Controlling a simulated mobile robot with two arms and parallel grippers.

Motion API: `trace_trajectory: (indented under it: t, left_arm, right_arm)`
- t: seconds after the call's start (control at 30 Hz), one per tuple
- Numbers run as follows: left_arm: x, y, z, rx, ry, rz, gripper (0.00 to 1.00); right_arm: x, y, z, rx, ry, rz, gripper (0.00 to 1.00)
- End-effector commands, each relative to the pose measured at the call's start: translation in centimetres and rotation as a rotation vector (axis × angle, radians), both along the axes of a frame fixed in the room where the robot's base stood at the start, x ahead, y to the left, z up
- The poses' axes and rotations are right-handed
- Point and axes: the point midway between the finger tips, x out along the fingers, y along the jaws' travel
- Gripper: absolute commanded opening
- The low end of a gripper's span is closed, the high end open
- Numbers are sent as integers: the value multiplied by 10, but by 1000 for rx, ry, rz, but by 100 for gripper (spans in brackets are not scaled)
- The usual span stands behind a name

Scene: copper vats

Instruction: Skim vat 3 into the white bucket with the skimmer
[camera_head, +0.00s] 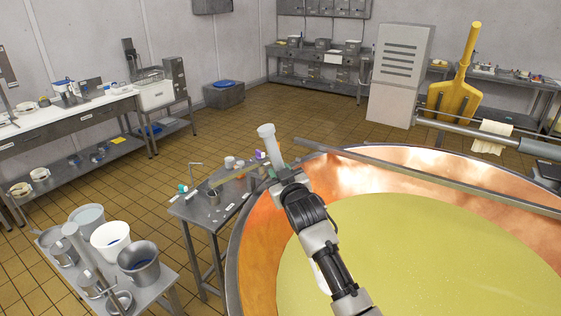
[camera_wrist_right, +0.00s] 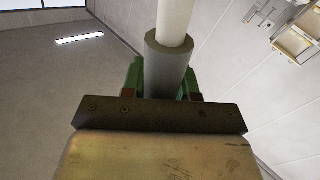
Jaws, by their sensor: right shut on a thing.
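A large copper vat (camera_head: 255,255) with pale yellow liquid (camera_head: 420,255) fills the lower right of the head view. I see no number on it. My right gripper (camera_head: 277,172) is at the vat's left rim, shut on a pale cylindrical handle (camera_head: 268,140) that points up. The wrist view shows the handle as a grey sleeve with a white rod (camera_wrist_right: 174,22) between the green fingers (camera_wrist_right: 160,80). It looks like the skimmer's handle, but no skimming head is clear. The white bucket (camera_head: 108,234) stands on the low steel table at lower left. My left gripper is out of view.
The steel table (camera_head: 150,297) also holds a grey bucket (camera_head: 138,258) and several metal vessels. A small side table (camera_head: 200,212) with small items stands beside the vat. A metal bar (camera_head: 420,175) crosses over the vat. Tiled floor (camera_head: 290,125) is open behind.

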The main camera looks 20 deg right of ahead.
Motion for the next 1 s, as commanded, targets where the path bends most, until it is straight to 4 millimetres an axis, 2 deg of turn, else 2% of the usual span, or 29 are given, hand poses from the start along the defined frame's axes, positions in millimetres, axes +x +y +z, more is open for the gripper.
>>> trace_trajectory:
  t: [0.37,0.43,1.0]
  left_arm:
    - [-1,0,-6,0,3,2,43]
    - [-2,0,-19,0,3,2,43]
    - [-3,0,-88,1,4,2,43]
  right_arm:
    - [0,0,-55,-1,1,0,1]
    - [0,0,-70,-2,-1,-1,1]
    - [0,0,-149,-2,-2,0,1]
